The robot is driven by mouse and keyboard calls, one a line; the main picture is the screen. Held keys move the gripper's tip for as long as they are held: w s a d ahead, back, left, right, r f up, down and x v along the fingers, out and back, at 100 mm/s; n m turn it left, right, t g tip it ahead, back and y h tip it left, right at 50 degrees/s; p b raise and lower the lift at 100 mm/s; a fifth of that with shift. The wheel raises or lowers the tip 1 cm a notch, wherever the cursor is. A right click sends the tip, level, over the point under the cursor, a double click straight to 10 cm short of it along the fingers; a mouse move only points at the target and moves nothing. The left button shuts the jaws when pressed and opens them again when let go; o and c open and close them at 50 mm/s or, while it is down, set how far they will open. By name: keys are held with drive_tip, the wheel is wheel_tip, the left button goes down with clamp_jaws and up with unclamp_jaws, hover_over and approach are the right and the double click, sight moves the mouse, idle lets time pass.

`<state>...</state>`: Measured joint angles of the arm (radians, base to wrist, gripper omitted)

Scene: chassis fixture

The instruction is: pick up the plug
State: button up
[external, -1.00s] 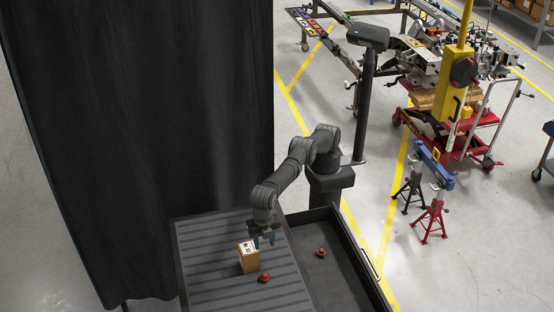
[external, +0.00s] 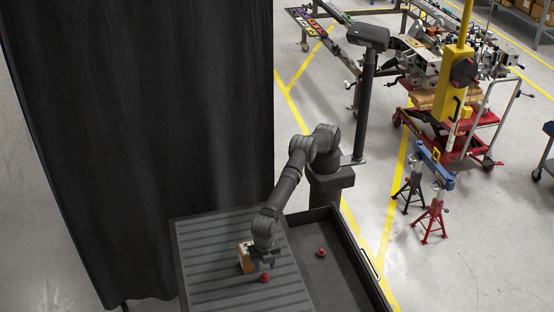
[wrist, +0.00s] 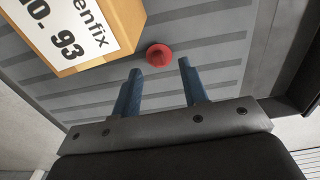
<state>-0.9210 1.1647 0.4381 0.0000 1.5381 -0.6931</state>
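A red plug (external: 264,278) sits on the grey ribbed surface (external: 205,262) in the external view. In the wrist view the red plug (wrist: 159,55) lies just beyond my fingertips, between their lines. My gripper (wrist: 160,66) is open, with its two blue fingers apart and nothing between them. In the external view my gripper (external: 265,265) is just behind the plug, and I cannot tell its exact height. A second red plug (external: 321,252) lies in the dark tray on the right.
A wooden box (external: 244,262) with a white printed label stands just left of my gripper; it also shows in the wrist view (wrist: 128,22). The dark walled tray (external: 345,285) adjoins the ribbed surface on the right. The ribbed surface in front is clear.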

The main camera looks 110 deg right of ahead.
sight(265, 274)
drive_tip(key=f, duration=0.4)
drive_tip(key=shift+w+a, duration=0.1)
drive_tip(key=shift+a, duration=0.15)
clamp_jaws()
drive_tip(key=shift+r, duration=0.15)
